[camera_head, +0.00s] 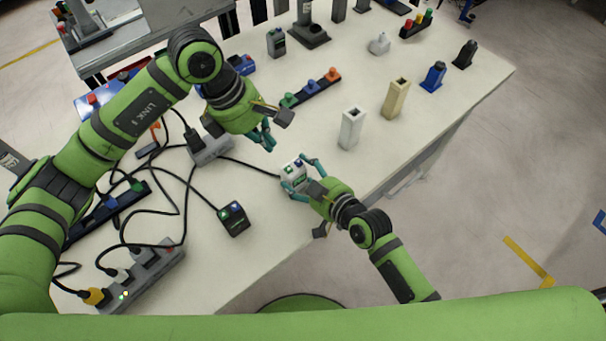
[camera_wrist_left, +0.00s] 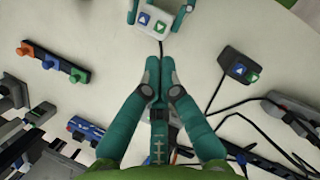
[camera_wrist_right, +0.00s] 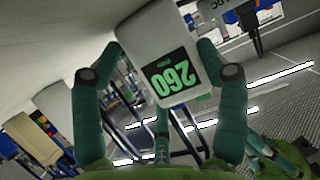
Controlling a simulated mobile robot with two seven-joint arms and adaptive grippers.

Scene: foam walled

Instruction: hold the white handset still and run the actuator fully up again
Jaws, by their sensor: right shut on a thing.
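The white handset (camera_head: 293,174) has a blue up button and a green down button, clear in the left wrist view (camera_wrist_left: 155,22). My right gripper (camera_head: 297,178) is shut around its sides and holds it near the table's front edge. The handset's display reads 260, upside down in the right wrist view (camera_wrist_right: 170,78). My left gripper (camera_head: 268,139) is empty, its fingers together, a little behind and left of the handset. Its fingertips (camera_wrist_left: 162,66) point toward the button face without touching it. A grey column on a dark base (camera_head: 309,36) stands at the back; I cannot tell whether it is the actuator.
A dark handset (camera_head: 233,219) with similar buttons lies to the left. Cables run to a grey box (camera_head: 211,147) and a power strip (camera_head: 145,277). A white block (camera_head: 352,130) and a beige block (camera_head: 395,99) stand right of the handset. A rail with knobs (camera_head: 311,88) lies behind.

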